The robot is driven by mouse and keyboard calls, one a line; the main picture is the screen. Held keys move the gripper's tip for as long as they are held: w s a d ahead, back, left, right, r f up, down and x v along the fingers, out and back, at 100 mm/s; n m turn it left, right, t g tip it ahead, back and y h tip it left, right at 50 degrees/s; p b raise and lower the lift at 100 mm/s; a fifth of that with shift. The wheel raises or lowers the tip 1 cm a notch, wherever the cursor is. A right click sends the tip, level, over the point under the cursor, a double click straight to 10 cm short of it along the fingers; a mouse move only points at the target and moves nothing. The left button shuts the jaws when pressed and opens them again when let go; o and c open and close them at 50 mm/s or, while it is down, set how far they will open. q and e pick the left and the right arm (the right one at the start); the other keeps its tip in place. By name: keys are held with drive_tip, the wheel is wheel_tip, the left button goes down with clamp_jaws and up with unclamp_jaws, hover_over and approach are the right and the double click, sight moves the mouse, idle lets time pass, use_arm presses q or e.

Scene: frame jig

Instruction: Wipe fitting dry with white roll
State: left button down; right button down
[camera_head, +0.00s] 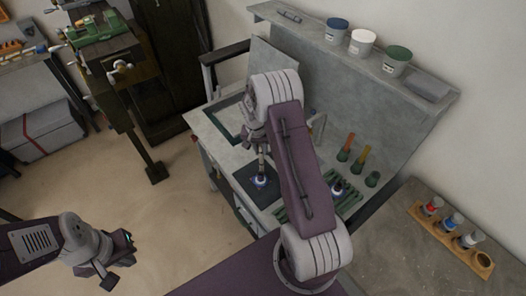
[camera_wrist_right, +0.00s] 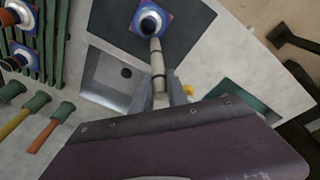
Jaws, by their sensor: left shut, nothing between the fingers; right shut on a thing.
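The fitting (camera_head: 260,182) stands on a dark mat on the bench, with a blue and orange square pad around its base. In the right wrist view the fitting (camera_wrist_right: 150,22) shows its round dark top and white rim. My right gripper (camera_wrist_right: 160,94) is shut on the white roll (camera_wrist_right: 157,62), a slim off-white stick. The roll's far end is at the edge of the fitting; I cannot tell whether they touch. In the head view the roll (camera_head: 262,161) is tilted little and partly hidden by my arm. My left gripper (camera_head: 109,282) is shut and empty, away from the bench at lower left.
A wooden holder (camera_head: 445,236) with coloured-capped pieces and an open hole is at right. A metal basin (camera_wrist_right: 112,78) lies beside the dark mat (camera_wrist_right: 190,30).

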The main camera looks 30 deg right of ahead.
drive_tip(key=shift+s+d, duration=0.15)
drive_tip(key=shift+s, duration=1.35)
drive_tip(key=shift+s+d+b, duration=0.1)
drive_tip(key=shift+s+b, duration=0.3)
drive_tip(key=shift+s, duration=0.75)
wheel_tip(320, 180, up, 7)
drive_tip(key=p, duration=0.5)
